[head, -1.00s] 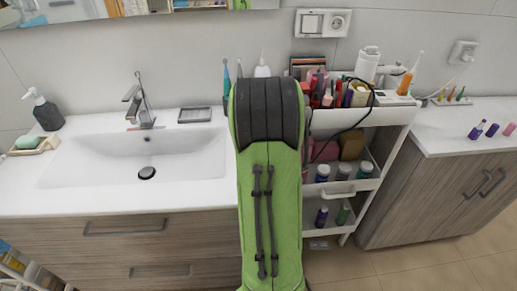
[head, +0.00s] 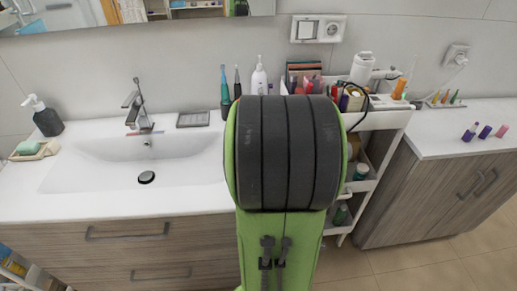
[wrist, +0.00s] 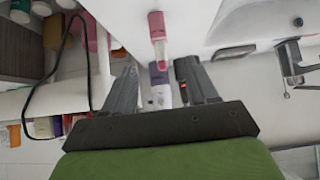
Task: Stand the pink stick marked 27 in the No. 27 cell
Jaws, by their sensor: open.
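In the wrist view my gripper (wrist: 158,64) is open, its two dark fingers apart. A pink-ended stick with a pale lower part (wrist: 157,25) shows beyond the fingertips, and a purple-and-white item (wrist: 159,80) shows between the fingers. I cannot tell their distance, and neither is visibly gripped. In the head view a pink stick (head: 501,131) stands or lies on the right counter beside two purple ones (head: 485,131). No number is readable, so I cannot tell which is 27. The No. 27 cell cannot be made out. My arm hides my gripper in the head view.
The white cart (head: 385,119) stands between the counters, its crowded top carrying a black cable (wrist: 88,65) and cosmetics. The sink (head: 95,175) is at left. Toothbrushes (head: 224,85) and a white pump bottle (head: 259,76) stand behind my arm. The right counter (head: 450,110) has free room.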

